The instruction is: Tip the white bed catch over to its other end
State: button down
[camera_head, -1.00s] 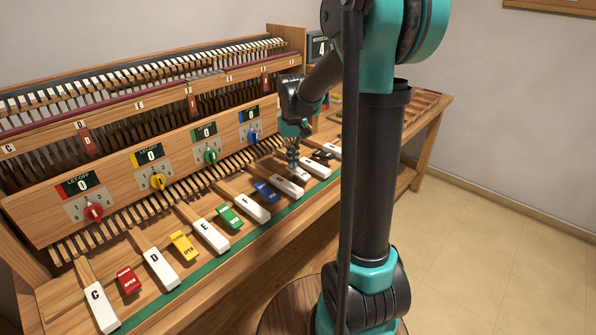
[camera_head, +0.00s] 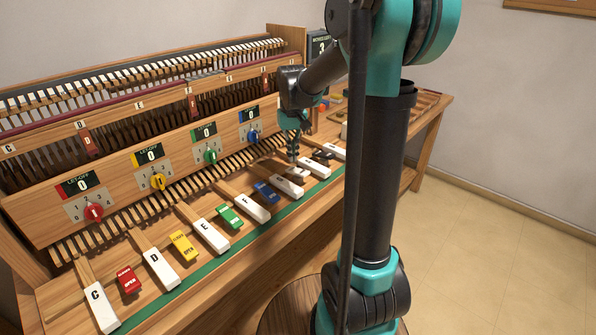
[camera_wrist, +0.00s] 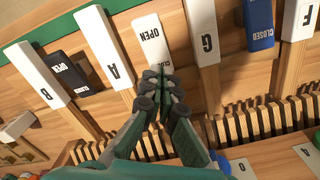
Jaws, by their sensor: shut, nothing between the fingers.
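The white bed catch (camera_wrist: 150,38) lies between the white A key (camera_wrist: 104,50) and the white G key (camera_wrist: 203,32). Its top carries the words OPEN and CLOSED. In the head view the catch (camera_head: 299,172) is small and partly hidden, and its tilt is hard to tell. My gripper (camera_wrist: 157,76) is shut and empty. In the wrist view its fingertips overlap the near end of the catch; whether they touch it I cannot tell. In the head view my gripper (camera_head: 293,160) points down over the catch's rear part.
A black catch (camera_wrist: 68,72) sits between A and B, and a blue catch (camera_wrist: 259,25) between G and F. Red (camera_head: 129,281), yellow (camera_head: 184,245) and green (camera_head: 229,217) catches stand further left. The panel with coloured knobs (camera_head: 157,181) rises behind the keys.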

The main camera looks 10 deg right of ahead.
aim_at(293, 169)
jog(key=shift+r, duration=1.95)
